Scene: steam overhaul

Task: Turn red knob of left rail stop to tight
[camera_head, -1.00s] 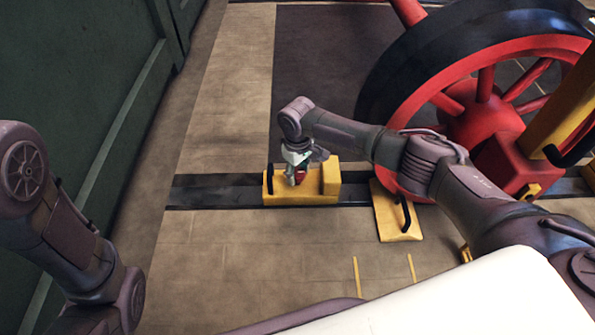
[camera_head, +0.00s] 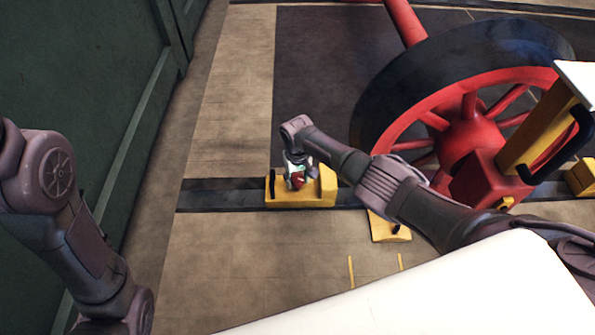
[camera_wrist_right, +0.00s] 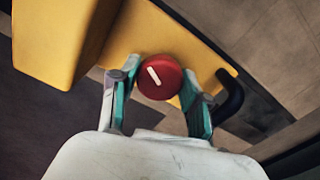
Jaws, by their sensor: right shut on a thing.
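The left rail stop (camera_head: 318,196) is a yellow block sitting on the dark rail, with a black handle at its left end. Its red knob (camera_head: 299,181) is on top, and in the right wrist view the knob (camera_wrist_right: 160,77) is round with a white pointer line lying diagonally. My right gripper (camera_head: 296,178) points down over the stop. In the right wrist view its two teal-lined fingers (camera_wrist_right: 160,92) stand on either side of the knob, shut on it. My left arm shows at the left edge, but its gripper is out of view.
A large red wheel with a black rim (camera_head: 470,120) stands on the rail to the right. A green wall (camera_head: 80,90) runs along the left. Floor in front of the stop is clear.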

